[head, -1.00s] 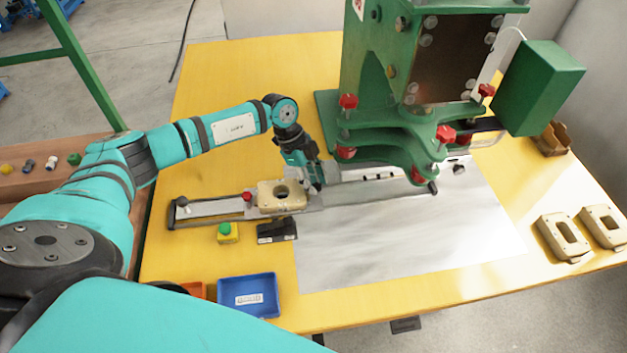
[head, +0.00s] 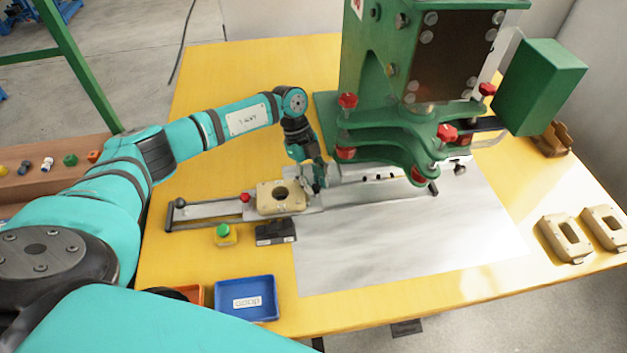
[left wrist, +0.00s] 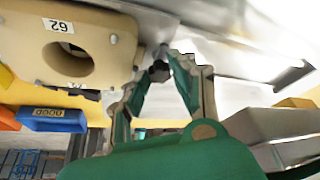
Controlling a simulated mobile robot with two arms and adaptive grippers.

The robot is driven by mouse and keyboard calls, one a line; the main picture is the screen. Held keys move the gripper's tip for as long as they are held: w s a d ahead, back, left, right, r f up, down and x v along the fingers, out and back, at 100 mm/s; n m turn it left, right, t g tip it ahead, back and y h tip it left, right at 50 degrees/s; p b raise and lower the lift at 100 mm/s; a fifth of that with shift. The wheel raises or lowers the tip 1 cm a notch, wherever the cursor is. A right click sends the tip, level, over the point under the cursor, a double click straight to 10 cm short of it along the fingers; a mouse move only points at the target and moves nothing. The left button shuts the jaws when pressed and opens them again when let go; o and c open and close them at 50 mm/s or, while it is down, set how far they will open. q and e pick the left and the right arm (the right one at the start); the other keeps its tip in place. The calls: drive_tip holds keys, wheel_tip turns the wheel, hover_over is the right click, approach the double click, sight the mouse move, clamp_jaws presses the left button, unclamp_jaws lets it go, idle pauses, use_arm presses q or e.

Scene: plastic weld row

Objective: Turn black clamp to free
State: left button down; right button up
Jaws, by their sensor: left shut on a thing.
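The black clamp (left wrist: 159,71) shows in the left wrist view as a small dark knob beside the beige part, between my left fingertips. My left gripper (left wrist: 163,75) is shut on it. In the head view my left gripper (head: 319,182) is at the right edge of the beige part and hides the clamp. The beige part (head: 265,198) with a round hole sits on the metal slide (head: 215,211); in the left wrist view it bears the label 62 (left wrist: 58,26). How far the clamp is turned cannot be told. My right gripper is not in view.
The green press (head: 385,140) with red knobs stands just right of my left gripper. Beige parts (head: 562,238) lie at the right. The metal sheet (head: 400,245) is clear.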

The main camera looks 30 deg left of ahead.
use_arm(q)
drive_tip(key=c, duration=1.1)
unclamp_jaws()
drive_tip(key=v, duration=0.8)
drive_tip(key=shift+d+r, duration=0.1)
drive_tip(key=shift+d, duration=0.05)
